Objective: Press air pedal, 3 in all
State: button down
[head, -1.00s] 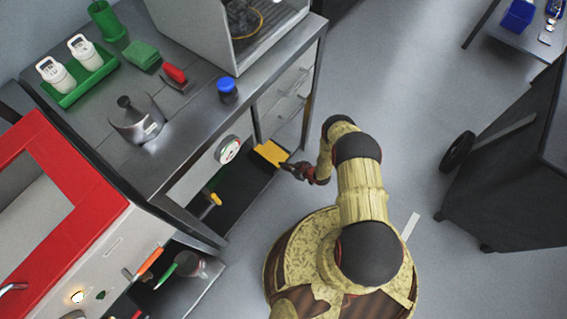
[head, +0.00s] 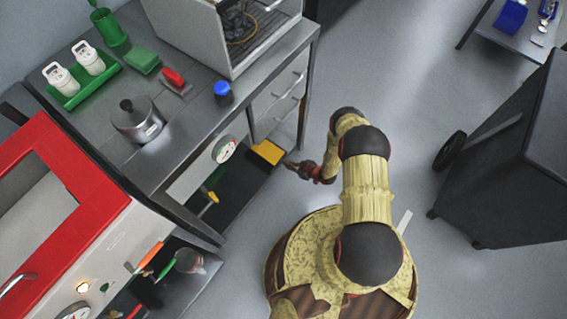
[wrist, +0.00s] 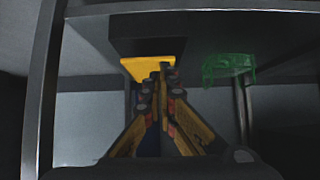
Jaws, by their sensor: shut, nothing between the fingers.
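The yellow pedal (head: 267,152) sits low under the right end of the steel bench, at the edge of a dark lower surface. In the wrist view the yellow pedal (wrist: 148,69) is a flat plate straight ahead, partly hidden by my fingertips. My gripper (head: 288,164) is shut and empty, just to the right of the pedal, with a small gap in the head view. In the wrist view my gripper (wrist: 163,72) has its fingertips together in front of the plate; I cannot tell there whether they touch it.
A bench leg (head: 304,122) stands close to the pedal. A round gauge (head: 224,149) and a yellow-handled item (head: 211,197) are left of it. A green mesh-like thing (wrist: 228,67) is right of the pedal in the wrist view. The floor at right is open up to a dark cart (head: 510,170).

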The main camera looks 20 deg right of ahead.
jog(key=shift+p+v, duration=0.6)
jog(key=shift+v, duration=1.8)
jog(key=shift+s+f, duration=0.1)
jog(key=shift+f, duration=0.1)
dwell(0.3)
